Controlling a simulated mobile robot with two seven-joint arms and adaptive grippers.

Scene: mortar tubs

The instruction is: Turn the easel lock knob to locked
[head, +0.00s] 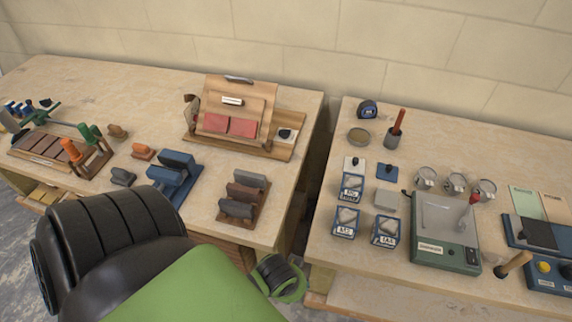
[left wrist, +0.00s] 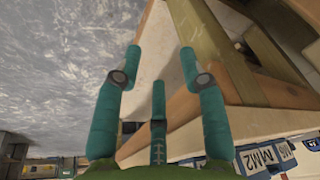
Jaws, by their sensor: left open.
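The wooden easel (head: 234,92) stands on a wooden base on the left table in the head view, with two red pieces on its sloping board. A black knob (head: 285,134) sits on a white plate at the right of that base; its lock setting is too small to read. My left gripper (left wrist: 160,58) shows in the left wrist view with its teal fingers spread and nothing between them. It points at the floor and a table's edge and woodwork, away from the easel. In the head view I cannot see its fingers. My right gripper is in neither view.
A gap separates the left table (head: 70,80) from the right table (head: 330,260). Blue holders (head: 176,172) and a block rack (head: 243,196) stand in front of the easel. Labelled blue tubs (head: 346,222) and a green scale (head: 445,235) stand on the right table.

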